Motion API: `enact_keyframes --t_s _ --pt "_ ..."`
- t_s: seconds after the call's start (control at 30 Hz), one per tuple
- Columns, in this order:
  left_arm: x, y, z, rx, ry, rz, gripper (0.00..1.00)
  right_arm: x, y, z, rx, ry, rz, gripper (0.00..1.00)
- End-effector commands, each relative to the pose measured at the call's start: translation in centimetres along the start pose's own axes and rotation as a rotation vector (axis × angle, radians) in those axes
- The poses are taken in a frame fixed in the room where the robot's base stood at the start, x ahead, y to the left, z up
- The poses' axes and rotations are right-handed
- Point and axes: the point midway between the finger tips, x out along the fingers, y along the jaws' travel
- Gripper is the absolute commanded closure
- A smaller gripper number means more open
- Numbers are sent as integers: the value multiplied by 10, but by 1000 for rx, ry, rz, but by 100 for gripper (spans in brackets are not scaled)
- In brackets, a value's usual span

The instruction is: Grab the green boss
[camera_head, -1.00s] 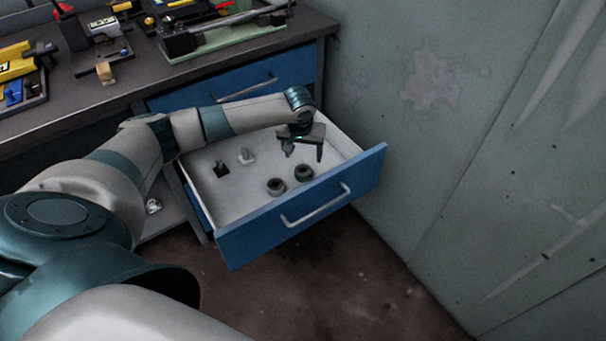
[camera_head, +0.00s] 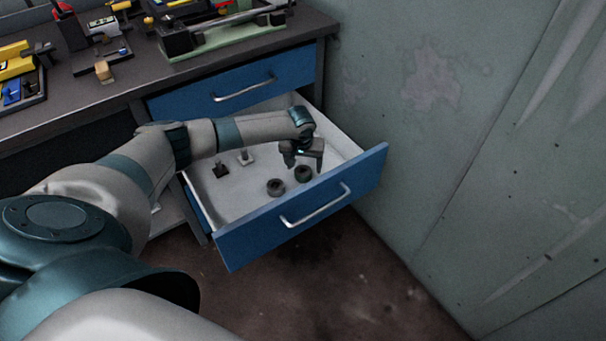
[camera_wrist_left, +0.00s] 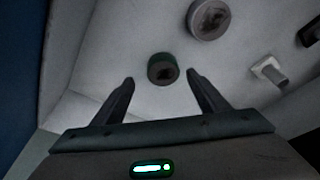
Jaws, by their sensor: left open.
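The green boss (camera_wrist_left: 163,69) is a short dark green cylinder with a dark hole in its top. It sits on the drawer floor and also shows in the head view (camera_head: 303,174). My left gripper (camera_wrist_left: 158,80) is open and empty, pointing down into the drawer. In the wrist view the boss appears between and just beyond the two fingertips. I cannot tell the exact height gap. The open drawer (camera_head: 232,241) has a blue front and a pale inside. My right gripper is not in view.
A grey ring-shaped part (camera_wrist_left: 209,18) lies close to the green boss. A white pin part (camera_wrist_left: 270,72) and a black part (camera_head: 221,170) stand farther left in the drawer. A closed blue drawer (camera_head: 230,91) is above. The workbench (camera_head: 130,82) carries tools. A wall (camera_head: 430,130) stands on the right.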

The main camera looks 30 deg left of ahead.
Motion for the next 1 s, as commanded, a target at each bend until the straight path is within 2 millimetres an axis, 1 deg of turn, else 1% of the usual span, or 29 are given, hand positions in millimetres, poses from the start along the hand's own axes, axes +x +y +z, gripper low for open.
enact_keyframes --t_s 0.2,0.3,0.4,0.9,0.93,0.97,1.0 --pt "27 -6 1 -1 0 -2 32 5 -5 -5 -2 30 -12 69" --pt "39 -6 2 -1 0 -1 32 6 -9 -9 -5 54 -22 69" --pt "45 -6 1 -1 0 0 32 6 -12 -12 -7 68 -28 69" --pt "46 -6 1 0 0 0 32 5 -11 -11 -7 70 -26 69" --pt "46 -6 1 0 0 0 37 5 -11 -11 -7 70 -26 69" --pt "46 -6 2 -1 0 0 44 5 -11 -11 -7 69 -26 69" --pt "46 -6 2 0 0 0 54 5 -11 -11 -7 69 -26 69"
